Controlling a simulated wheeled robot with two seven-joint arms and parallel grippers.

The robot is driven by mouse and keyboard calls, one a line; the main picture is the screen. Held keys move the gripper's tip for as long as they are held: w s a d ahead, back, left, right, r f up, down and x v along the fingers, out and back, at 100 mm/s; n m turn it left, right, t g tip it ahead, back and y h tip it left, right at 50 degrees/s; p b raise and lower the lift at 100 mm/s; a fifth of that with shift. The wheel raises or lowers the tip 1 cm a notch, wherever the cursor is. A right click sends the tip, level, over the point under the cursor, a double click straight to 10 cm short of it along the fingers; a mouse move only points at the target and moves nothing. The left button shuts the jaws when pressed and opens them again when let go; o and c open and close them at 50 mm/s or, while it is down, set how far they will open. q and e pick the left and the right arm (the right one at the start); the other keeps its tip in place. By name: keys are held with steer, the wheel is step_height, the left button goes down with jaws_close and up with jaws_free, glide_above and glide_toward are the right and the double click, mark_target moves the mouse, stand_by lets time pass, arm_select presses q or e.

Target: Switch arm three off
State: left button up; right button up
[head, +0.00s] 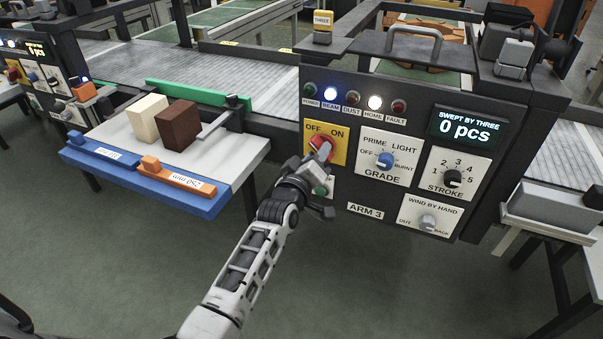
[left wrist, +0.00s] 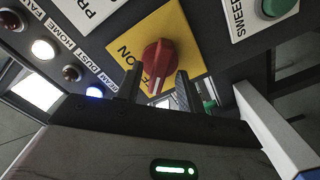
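The arm 3 panel (head: 384,203) has a yellow OFF/ON plate (head: 340,150) with a red rotary knob (head: 321,146). The knob also shows in the left wrist view (left wrist: 159,60), with a white mark on its grip; I cannot tell for sure which word it points at. My left gripper (head: 318,162) is at the knob. In the left wrist view its two fingers (left wrist: 158,90) stand apart, one on each side of the knob, with no clear grip on it. A green button (head: 321,187) sits below, partly hidden by the gripper. My right gripper is not in view.
The GRADE knob (head: 386,160), STROKE knob (head: 453,178) and wind-by-hand knob (head: 428,222) sit to the right. The BEAM (head: 332,93) and HOME (head: 375,102) lamps are lit. The display (head: 466,128) reads 0 pcs. A tray table (head: 215,150) with two blocks stands left.

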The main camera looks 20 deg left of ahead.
arm_select(q)
steer(key=s+p, duration=0.2)
steer(key=s, duration=1.2)
steer(key=shift+s+a+p, duration=0.25)
steer(key=shift+s+p, duration=0.1)
steer(key=shift+s, duration=0.05)
steer(key=s+d+f+m+g+h, duration=0.1)
steer(key=s+d+f+m+g, duration=0.1)
steer(key=s+f+m+g, duration=0.2)
steer(key=s+d+f+m+g+h, duration=0.1)
steer(key=s+f+m+g, duration=0.3)
steer(key=s+f+m, duration=0.3)
steer(key=s+f, duration=0.3)
steer(key=s, duration=0.3)
steer(key=shift+s+d, duration=0.35)
steer(key=shift+w+d+f, duration=0.1)
